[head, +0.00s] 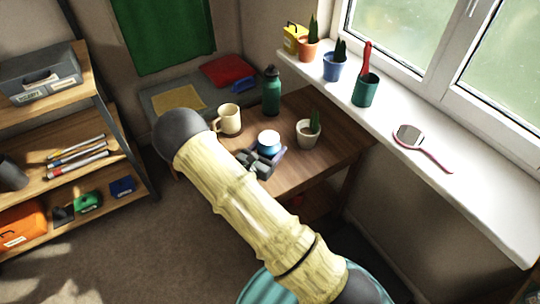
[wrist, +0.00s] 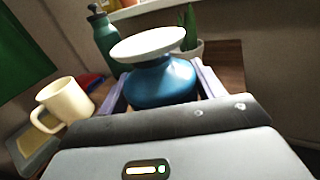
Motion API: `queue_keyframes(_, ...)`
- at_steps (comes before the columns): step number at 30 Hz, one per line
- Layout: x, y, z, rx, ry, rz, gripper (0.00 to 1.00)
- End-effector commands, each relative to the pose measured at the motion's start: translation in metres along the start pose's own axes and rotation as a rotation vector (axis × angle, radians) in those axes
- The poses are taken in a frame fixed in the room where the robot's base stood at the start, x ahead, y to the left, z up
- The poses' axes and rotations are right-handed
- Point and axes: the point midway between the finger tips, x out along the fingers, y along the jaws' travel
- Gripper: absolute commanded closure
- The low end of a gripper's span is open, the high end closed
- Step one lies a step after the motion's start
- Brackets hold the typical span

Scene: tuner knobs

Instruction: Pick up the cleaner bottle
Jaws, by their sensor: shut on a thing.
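A blue bottle with a wide, round white top (head: 268,139), which looks to be the cleaner bottle, is at the wooden desk. In the wrist view the same bottle (wrist: 161,82) fills the space between the two purple fingers. My gripper (head: 265,157) is shut on it, with a finger on each side; the fingers also show in the wrist view (wrist: 162,90). The bottle's lower part is hidden by my gripper. I cannot tell whether its base touches the desk.
On the desk (head: 335,150), a cream mug (head: 229,119) is left of the bottle, a green flask (head: 271,92) behind and a white plant pot (head: 308,132) right. The windowsill (head: 460,190) holds pots and a pink hand mirror (head: 422,148). Shelves (head: 60,95) stand left.

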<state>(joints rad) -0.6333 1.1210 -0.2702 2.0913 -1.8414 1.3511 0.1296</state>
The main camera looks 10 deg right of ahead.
Motion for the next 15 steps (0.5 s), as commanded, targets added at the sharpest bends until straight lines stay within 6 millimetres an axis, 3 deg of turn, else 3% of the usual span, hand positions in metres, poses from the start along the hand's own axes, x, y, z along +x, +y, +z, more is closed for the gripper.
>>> queue_keyframes(1, 0.0, 0.001, 0.013, 0.003, -0.002, 0.001, 0.66)
queue_keyframes(6, 0.0, 0.0, 0.035, 0.001, -0.002, 0.0, 0.66)
queue_keyframes(15, 0.0, 0.0, 0.039, -0.001, -0.001, -0.001, 0.66)
